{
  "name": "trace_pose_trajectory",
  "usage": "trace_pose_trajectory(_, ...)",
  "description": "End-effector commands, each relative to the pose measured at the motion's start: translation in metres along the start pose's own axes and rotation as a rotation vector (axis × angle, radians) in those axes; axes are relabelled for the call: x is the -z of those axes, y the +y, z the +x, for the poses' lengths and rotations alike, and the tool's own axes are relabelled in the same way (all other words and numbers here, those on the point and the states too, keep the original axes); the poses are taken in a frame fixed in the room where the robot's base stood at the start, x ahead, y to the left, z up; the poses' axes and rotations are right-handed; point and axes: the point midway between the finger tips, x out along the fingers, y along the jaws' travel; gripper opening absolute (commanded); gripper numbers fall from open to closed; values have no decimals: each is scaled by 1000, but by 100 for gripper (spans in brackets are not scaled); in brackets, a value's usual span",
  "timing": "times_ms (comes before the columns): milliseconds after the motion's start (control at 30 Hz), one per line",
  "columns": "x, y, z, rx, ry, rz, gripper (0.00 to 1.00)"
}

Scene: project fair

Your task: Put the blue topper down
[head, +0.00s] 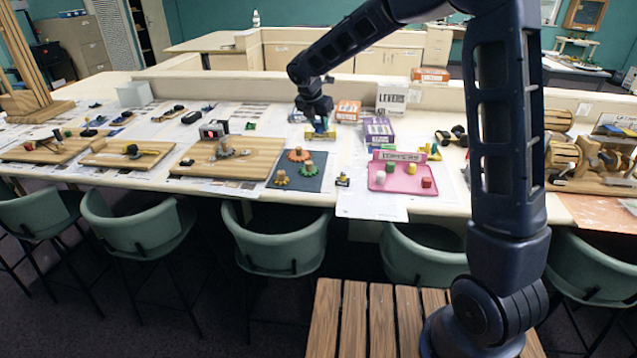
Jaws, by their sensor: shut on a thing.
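My gripper (319,119) is over the back half of the long table, left of the purple box. It is shut on a small blue piece, the blue topper (320,128), which shows just under the fingers. A yellow item (322,136) lies right below or behind it. I cannot tell whether the topper touches it or hangs just above. The fingers are small and dark here, and they partly hide the topper.
A pink tray (378,185) with several coloured blocks is at front right. A dark mat (318,183) with three gear-like pieces lies left of it. Purple (379,131) and orange (348,110) boxes stand close to my gripper.

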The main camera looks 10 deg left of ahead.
Motion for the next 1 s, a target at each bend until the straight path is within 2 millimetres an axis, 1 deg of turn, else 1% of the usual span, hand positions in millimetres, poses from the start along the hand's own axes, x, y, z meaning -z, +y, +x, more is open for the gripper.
trace_pose_trajectory(67, 5, 2, 6, 1, 1, -5, 7)
trace_pose_trajectory(167, 12, 2, 22, 1, 3, -5, 7)
trace_pose_trajectory(600, 48, 1, 110, 3, 3, -5, 7)
trace_pose_trajectory(700, 55, 2, 126, 1, 2, -5, 7)
trace_pose_trajectory(800, 59, 2, 138, 1, 1, -4, 7)
trace_pose_trajectory(1000, 63, 2, 147, -1, 1, -2, 7)
